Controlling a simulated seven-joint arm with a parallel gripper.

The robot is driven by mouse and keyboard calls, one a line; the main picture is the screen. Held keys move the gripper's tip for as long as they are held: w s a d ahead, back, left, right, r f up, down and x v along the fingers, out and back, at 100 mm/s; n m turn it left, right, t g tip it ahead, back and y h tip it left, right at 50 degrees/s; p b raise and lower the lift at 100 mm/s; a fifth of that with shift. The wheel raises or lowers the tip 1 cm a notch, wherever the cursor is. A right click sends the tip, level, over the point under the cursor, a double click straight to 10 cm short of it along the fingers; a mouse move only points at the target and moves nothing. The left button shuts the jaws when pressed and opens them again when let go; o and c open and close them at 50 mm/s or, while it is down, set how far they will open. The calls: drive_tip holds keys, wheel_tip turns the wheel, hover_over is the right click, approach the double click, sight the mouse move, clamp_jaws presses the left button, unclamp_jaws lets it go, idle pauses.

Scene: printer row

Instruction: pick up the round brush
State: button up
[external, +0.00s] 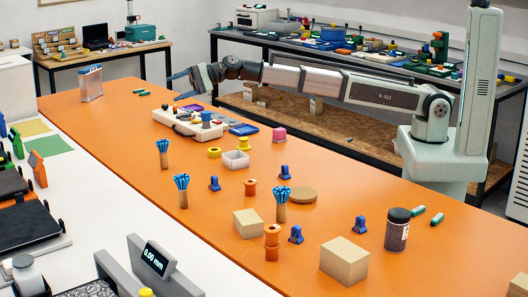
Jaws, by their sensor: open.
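Several upright pieces with tan stems and flared blue bristle-like tops stand on the orange table, and look most like brushes. One brush-like piece (182,190) is left of the middle, another (282,203) stands nearer the right, and a third (163,153) is farther back. I cannot tell which one is the round brush. My gripper (173,87) is open and appears empty, over the far part of the table, well away from these pieces.
A white tray-like board with knobs (188,124) lies below my gripper. Tan boxes (248,223), a dark jar (397,230), orange spools (272,242) and small blue pieces (296,234) stand around the brush-like pieces. The table's left stretch (110,125) is clear.

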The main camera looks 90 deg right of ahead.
drive_tip(key=s+a+f+m+g+y, duration=0.1)
drive_tip(key=s+a+f+y, duration=0.15)
drive_tip(key=s+a, duration=0.5)
drive_tip(key=s+a+f+m+g+y, duration=0.1)
drive_tip(key=s+a+f, duration=0.25)
drive_tip(key=a, duration=0.65)
drive_tip(key=m+g+y, duration=0.4)
drive_tip(key=m, duration=0.1)
hover_over(279, 197)
drive_tip(key=w, duration=0.1)
wheel_tip(279, 197, down, 8)
drive_tip(key=s+d+f, duration=0.1)
drive_tip(key=d+f, duration=0.1)
drive_tip(key=s+d+f+m, duration=0.1)
drive_tip(key=d+f, duration=0.1)
drive_tip(key=s+d+f+m+t+h, duration=0.1)
drive_tip(key=d+f, duration=0.1)
drive_tip(key=shift+s+f, duration=0.2)
drive_tip(key=shift+s, duration=0.2)
drive_tip(key=shift+w+a+f, duration=0.15)
drive_tip(key=shift+w+a, duration=0.1)
drive_tip(key=shift+a, duration=0.15)
drive_tip(key=shift+x, duration=3.2)
drive_tip(key=shift+c, duration=0.4)
drive_tip(key=c, duration=0.9)
